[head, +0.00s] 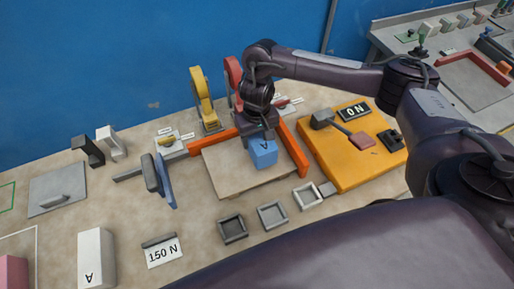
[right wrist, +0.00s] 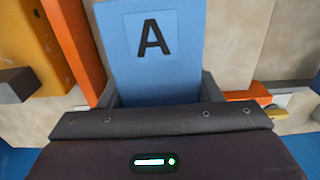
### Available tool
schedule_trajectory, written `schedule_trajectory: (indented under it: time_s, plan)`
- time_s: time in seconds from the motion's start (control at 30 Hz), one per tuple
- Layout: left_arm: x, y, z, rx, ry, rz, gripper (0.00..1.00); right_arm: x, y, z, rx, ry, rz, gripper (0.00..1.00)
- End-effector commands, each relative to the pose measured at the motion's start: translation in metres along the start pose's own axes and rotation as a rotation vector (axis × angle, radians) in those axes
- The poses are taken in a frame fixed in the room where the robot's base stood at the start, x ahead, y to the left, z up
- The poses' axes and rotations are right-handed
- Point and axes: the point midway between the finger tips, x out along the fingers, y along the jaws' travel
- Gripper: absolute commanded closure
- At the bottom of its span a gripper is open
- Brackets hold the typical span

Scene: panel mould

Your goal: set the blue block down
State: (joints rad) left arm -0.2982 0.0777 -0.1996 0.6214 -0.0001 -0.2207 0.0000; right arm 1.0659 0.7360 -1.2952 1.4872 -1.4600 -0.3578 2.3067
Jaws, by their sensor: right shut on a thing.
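The blue block (head: 263,155), marked with a black letter A, is upright in my right gripper (head: 261,137), which is shut on its upper part from above. The block is over the right part of a tan board (head: 225,174), between its orange edge strips. I cannot tell whether its lower end touches the board. In the right wrist view the blue block (right wrist: 125,72) stands out between the two grey fingers, its A face toward the camera. The board's orange right strip (head: 290,149) is beside it. My left gripper is not in view.
A yellow-orange platform (head: 345,165) with a grey-headed tool stands to the right. Small square trays, including a dark one (head: 233,229), line the front. A blue plate with a grey handle (head: 163,182) stands left of the board. A white block (head: 96,258) stands front left.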

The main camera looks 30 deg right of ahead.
Motion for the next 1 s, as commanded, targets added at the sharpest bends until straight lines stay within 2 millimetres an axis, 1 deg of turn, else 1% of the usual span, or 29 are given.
schedule_trajectory:
  time_s: [0.13,0.3,0.37,0.8,0.83,0.97,1.0]
  plan:
    - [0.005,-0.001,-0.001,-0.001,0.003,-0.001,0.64,0.011,0.000,-0.001,0.001,0.002,-0.002,0.85]
    - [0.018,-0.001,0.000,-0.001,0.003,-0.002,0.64,0.036,-0.001,0.000,0.002,-0.001,-0.002,0.85]
    - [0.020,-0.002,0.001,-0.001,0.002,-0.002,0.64,0.042,-0.001,0.000,0.001,0.000,-0.003,0.85]
    - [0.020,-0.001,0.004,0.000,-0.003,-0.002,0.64,0.046,0.000,-0.001,0.001,0.001,-0.001,0.85]
    - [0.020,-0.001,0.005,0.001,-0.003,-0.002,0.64,0.047,0.000,0.000,0.001,0.000,0.000,0.39]
    - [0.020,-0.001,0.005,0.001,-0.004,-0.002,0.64,0.046,0.000,0.000,0.001,0.000,0.000,0.22]
    - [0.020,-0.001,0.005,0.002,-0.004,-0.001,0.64,0.046,0.000,0.000,0.001,0.000,0.000,0.20]
